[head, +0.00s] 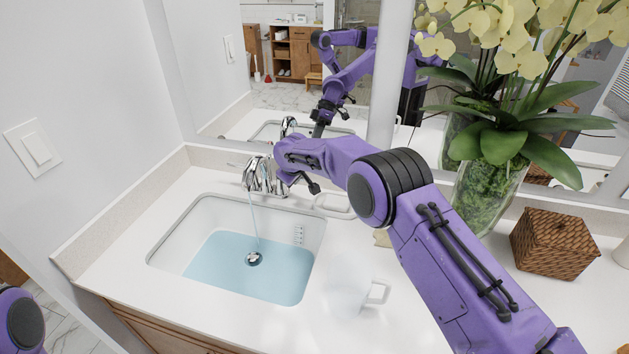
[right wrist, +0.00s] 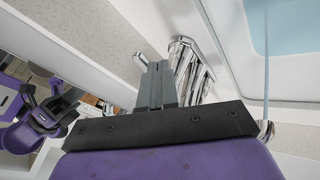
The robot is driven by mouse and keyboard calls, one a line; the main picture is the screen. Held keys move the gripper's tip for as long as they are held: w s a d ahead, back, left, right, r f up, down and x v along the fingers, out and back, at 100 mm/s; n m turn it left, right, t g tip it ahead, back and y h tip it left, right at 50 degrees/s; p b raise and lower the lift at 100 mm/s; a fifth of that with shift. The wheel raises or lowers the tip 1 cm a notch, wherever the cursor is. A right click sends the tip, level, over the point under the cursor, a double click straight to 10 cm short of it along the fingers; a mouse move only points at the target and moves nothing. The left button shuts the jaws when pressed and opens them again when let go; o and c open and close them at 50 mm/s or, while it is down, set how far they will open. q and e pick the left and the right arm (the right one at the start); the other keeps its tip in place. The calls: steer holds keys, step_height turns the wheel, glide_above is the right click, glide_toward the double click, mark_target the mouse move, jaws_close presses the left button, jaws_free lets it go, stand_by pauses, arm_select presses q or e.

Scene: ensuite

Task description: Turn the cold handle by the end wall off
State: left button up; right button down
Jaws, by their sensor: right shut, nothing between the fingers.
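A chrome faucet (head: 263,176) stands at the back edge of the sink, and a stream of water (head: 254,222) runs from its spout. My right arm reaches over the counter from the right, and its hand partly covers the faucet in the head view. In the right wrist view my right gripper (right wrist: 160,68) is shut and empty, with its fingers beside the chrome faucet body (right wrist: 192,68). A small chrome handle end (right wrist: 141,60) shows just past the fingertips; I cannot tell whether they touch. My left gripper is out of view.
The sink (head: 160,262) holds bluish water. The end wall with a light switch (head: 33,147) rises at left, and a mirror (head: 280,75) stands behind. A clear mug (head: 375,294), a woven box (head: 555,243) and an orchid vase (head: 488,190) stand on the counter.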

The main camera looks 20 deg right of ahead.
steer(key=shift+w+d, duration=0.4)
steer(key=shift+d, duration=0.35)
steer(key=shift+r, duration=0.15)
